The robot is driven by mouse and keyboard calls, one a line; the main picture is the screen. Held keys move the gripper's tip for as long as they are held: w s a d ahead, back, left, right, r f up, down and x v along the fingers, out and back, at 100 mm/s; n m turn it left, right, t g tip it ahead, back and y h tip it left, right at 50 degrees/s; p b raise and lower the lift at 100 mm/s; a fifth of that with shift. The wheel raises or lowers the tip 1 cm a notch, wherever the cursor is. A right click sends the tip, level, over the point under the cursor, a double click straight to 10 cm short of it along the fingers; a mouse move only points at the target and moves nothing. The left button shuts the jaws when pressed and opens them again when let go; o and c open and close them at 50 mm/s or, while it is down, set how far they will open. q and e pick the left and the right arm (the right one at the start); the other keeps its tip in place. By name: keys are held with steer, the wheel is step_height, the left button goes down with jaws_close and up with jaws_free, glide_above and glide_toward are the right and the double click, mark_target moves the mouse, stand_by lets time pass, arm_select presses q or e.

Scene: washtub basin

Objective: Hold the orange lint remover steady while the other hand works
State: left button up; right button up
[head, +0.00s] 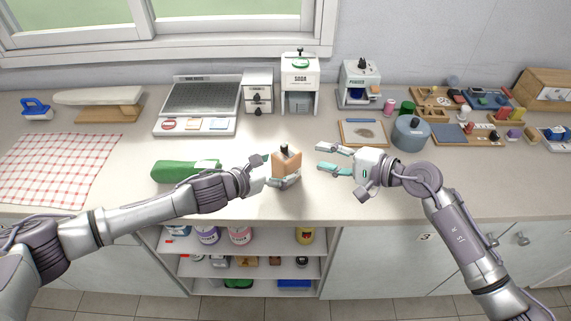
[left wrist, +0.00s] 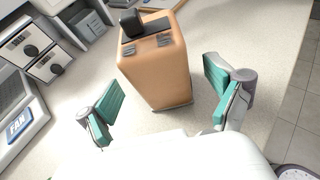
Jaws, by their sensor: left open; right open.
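The orange lint remover (head: 287,164) is a boxy light-orange block with a black knob on top. It stands upright on the counter near the middle of the head view. It also fills the upper middle of the left wrist view (left wrist: 158,70). My left gripper (head: 272,170) is open, with its teal-padded fingers (left wrist: 168,98) spread to either side of the near end of the lint remover. In the wrist view a gap shows between each pad and the block. My right gripper (head: 334,158) is open and empty, to the right of the lint remover and pointing towards it.
A green rounded object (head: 180,170) lies behind my left forearm. A checkered cloth (head: 60,160) is at the left. A wooden board (head: 364,134) and a grey-blue pot (head: 410,134) stand beyond my right gripper. The counter's front edge (head: 310,218) is close to the lint remover.

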arm_select(q)
steer(key=shift+x, duration=1.95)
steer(key=shift+r, duration=0.1)
steer(key=shift+c, duration=0.4)
steer(key=c, duration=1.4)
